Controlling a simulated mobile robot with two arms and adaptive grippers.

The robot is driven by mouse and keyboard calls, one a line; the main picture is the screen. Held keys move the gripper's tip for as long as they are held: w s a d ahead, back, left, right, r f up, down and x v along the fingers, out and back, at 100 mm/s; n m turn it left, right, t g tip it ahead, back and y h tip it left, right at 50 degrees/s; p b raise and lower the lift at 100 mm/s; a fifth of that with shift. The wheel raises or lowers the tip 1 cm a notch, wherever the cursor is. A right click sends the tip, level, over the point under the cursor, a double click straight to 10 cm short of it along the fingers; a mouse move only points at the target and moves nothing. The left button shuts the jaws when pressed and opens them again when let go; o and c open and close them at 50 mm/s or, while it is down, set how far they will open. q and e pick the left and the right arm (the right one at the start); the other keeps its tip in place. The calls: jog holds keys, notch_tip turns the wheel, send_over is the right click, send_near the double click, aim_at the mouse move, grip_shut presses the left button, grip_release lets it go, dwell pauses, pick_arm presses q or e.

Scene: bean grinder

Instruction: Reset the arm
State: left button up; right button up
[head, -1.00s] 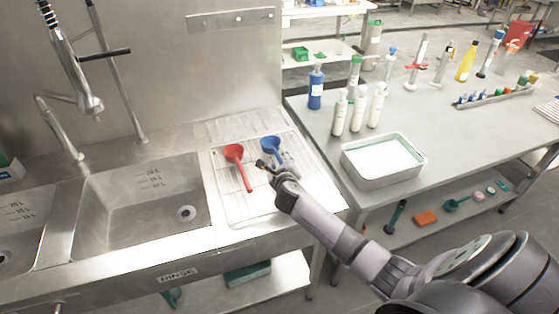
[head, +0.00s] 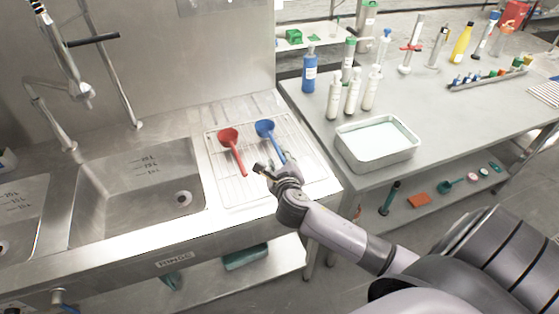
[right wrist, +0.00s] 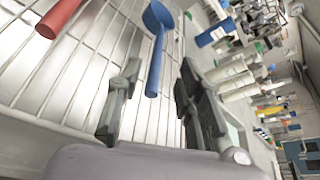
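My right gripper (head: 270,170) is over the front part of the drying rack (head: 238,192), at the near end of the blue scoop. In the right wrist view its two fingers (right wrist: 158,85) stand apart with nothing gripped, so it is open. The blue scoop (head: 266,129) lies on the rack, and its handle (right wrist: 156,62) shows beyond the fingers in the wrist view. The red scoop (head: 230,137) lies to its left on the rack; its handle end (right wrist: 59,16) also shows in the wrist view. My left gripper is not in view.
A steel sink (head: 135,190) with a faucet is left of the rack. On the right, a bench holds a metal tray (head: 352,168), white bottles (head: 352,95), a blue bottle (head: 309,74) and other labware. A gap separates the counter and bench.

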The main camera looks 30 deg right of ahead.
jog(key=shift+s+a+r, duration=0.1)
jog(key=shift+s, duration=0.2)
dwell(0.4)
